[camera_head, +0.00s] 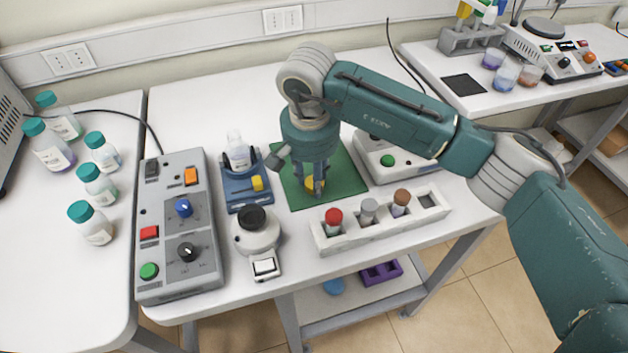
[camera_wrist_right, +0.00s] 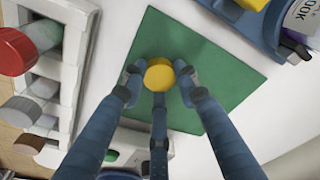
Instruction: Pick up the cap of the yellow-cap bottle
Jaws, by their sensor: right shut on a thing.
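The yellow cap (camera_head: 314,184) is over the green mat (camera_head: 342,177), between the fingertips of my right gripper (camera_head: 315,186). In the wrist view the yellow cap (camera_wrist_right: 159,75) shows as a round disc, and the fingers of my right gripper (camera_wrist_right: 159,84) are shut on it. I cannot tell whether the cap touches the mat or hangs just above it. A small clear bottle (camera_head: 237,152) with no yellow cap on it stands in a blue holder (camera_head: 233,190) left of the mat. My left gripper is not in view.
A white rack (camera_head: 337,243) with red, grey and brown-capped bottles lies in front of the mat. A grey control box (camera_head: 178,230) and a black-topped device (camera_head: 256,238) stand to the left. A button box (camera_head: 378,157) stands right of the mat, under my arm.

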